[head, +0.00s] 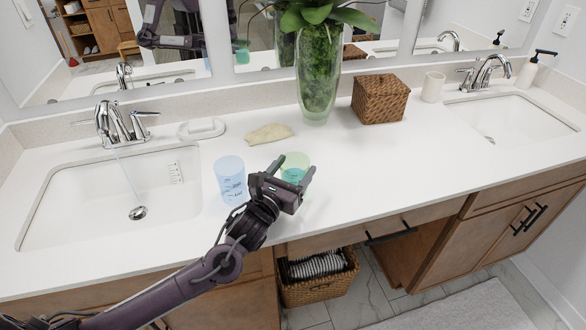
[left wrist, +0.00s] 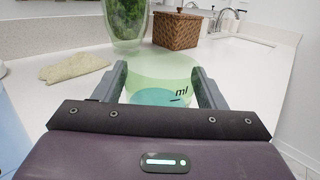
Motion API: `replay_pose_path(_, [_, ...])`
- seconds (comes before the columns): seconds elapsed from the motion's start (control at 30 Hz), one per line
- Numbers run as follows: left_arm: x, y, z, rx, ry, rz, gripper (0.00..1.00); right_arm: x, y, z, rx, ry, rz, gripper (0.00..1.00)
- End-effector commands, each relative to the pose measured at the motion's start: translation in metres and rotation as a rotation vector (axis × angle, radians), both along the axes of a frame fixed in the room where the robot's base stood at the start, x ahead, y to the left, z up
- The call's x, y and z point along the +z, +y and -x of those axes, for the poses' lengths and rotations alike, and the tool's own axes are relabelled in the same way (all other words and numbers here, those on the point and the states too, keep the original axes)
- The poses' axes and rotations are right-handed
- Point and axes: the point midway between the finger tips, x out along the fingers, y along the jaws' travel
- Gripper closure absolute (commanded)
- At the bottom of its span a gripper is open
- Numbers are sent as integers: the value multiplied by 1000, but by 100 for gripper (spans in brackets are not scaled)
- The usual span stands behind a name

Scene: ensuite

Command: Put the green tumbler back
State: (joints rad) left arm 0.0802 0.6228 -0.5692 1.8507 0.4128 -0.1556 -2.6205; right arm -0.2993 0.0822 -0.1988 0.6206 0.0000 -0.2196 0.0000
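The green tumbler (head: 297,162) stands upright on the white counter, right of the left sink, with blue-green liquid low inside it. In the left wrist view the tumbler (left wrist: 160,78) sits between the two fingers, which stand apart on either side. My left gripper (head: 293,172) is at the tumbler, fingers spread around it; I cannot tell whether they touch it. The gripper's body hides the tumbler's lower part. A blue tumbler (head: 230,178) stands just left of my left gripper. My right gripper is not in view.
A running tap (head: 118,128) pours into the left sink (head: 60,205). A folded beige cloth (head: 269,134), a white soap dish (head: 202,128), a glass vase with a plant (head: 318,85) and a wicker box (head: 380,98) stand behind. The counter (head: 400,160) to the right is clear.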

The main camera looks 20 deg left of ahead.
Motion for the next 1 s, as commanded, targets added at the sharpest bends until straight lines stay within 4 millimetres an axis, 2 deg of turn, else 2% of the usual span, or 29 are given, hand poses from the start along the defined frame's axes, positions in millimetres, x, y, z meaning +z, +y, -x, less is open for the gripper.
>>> replay_pose_path(0.03, [0, 0, 0, 0, 0, 0, 28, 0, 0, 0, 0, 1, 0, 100])
replay_pose_path(0.1, [0, 0, 0, 0, 0, 0, 19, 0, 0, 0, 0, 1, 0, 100])
replay_pose_path(0.47, [4, 1, 2, 0, 1, 0, 19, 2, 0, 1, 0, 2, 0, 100])
replay_pose_path(0.57, [0, 3, 15, 0, 3, -2, 19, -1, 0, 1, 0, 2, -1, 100])
replay_pose_path(0.8, [-5, 12, 66, -3, 6, -2, 19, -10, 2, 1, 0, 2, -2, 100])
replay_pose_path(1.0, [-6, 19, 100, -1, 4, -1, 19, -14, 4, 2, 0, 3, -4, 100])
